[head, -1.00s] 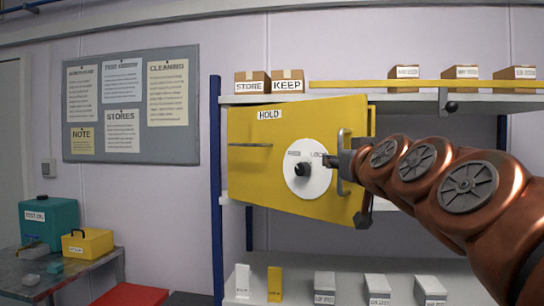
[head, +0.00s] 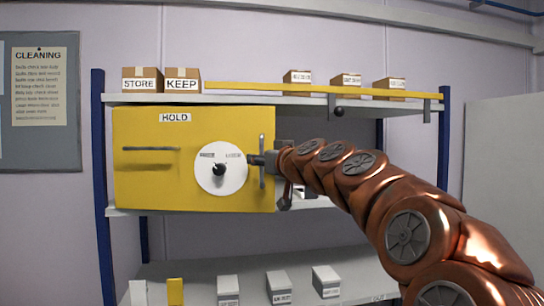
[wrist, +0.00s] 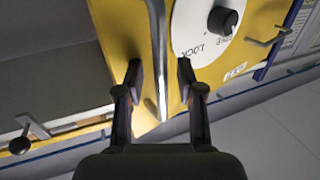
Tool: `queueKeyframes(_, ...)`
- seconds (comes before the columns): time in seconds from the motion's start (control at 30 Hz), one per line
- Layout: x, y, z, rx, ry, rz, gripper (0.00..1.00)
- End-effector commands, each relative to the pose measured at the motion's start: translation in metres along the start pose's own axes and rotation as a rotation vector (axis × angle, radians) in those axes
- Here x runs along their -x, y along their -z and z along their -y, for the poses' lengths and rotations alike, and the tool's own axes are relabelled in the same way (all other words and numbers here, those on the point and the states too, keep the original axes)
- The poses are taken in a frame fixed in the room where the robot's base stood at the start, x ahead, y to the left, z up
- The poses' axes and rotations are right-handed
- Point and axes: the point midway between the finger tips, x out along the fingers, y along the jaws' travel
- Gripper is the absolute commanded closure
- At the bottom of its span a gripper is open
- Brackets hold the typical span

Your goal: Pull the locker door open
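The yellow locker door (head: 140,185), labelled HOLD, faces me in the head view. It carries a white round dial (head: 207,180) with a black knob (head: 219,170), and a vertical metal bar handle (head: 262,175) near its right edge. My gripper (head: 264,160) is at this handle. In the wrist view, the open fingers of my gripper (wrist: 159,75) stand one on each side of the handle (wrist: 157,50), with visible gaps. The dial (wrist: 205,35) shows beyond the right finger. I cannot tell whether the door is slightly ajar.
The locker sits in a shelf rack with blue posts (head: 98,150). Boxes STORE (head: 142,80) and KEEP (head: 182,80) stand above it. A yellow rail (head: 270,88) runs along the top shelf, with a dark-knobbed lever (head: 338,110). Several small boxes line the lower shelf (head: 190,270).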

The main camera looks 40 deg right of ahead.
Motion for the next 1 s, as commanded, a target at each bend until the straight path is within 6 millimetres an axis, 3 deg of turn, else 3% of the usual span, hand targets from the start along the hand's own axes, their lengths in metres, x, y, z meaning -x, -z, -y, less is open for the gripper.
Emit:
queueKeyframes(0.6,-0.053,0.001,-0.023,0.000,0.154,0.002,0.63)
queueKeyframes(1.0,-0.062,0.001,-0.027,0.002,0.184,0.000,0.63)
